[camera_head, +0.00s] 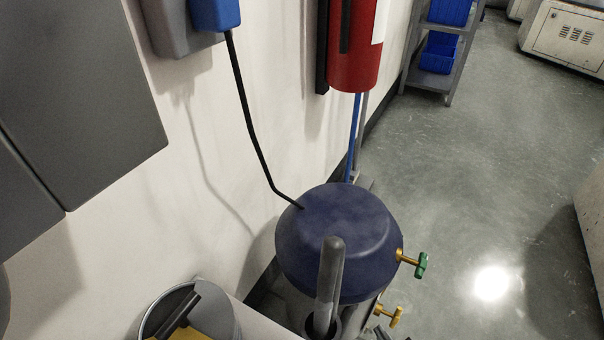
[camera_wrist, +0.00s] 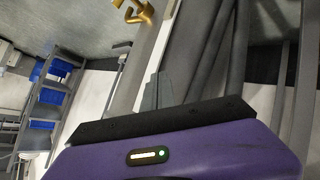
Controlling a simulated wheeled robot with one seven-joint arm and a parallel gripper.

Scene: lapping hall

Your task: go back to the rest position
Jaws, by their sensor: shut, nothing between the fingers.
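My gripper (camera_wrist: 158,88) shows in the wrist view as small grey fingers, together and empty, in front of a black bar and a purple body with a small lit indicator. Brass-coloured valve parts (camera_wrist: 137,12) lie beyond the fingertips at the top of that view, apart from them. Grey tubes or posts fill the view to the right of the fingers. I cannot make out my gripper in the head view. No marker for the rest position shows.
In the head view a dark blue rounded tank (camera_head: 335,228) stands by the wall, with a green-handled valve (camera_head: 420,265) and a brass valve (camera_head: 390,317). A grey handle rises before it. A red cylinder (camera_head: 354,45) hangs above. Open floor (camera_head: 480,190) lies right.

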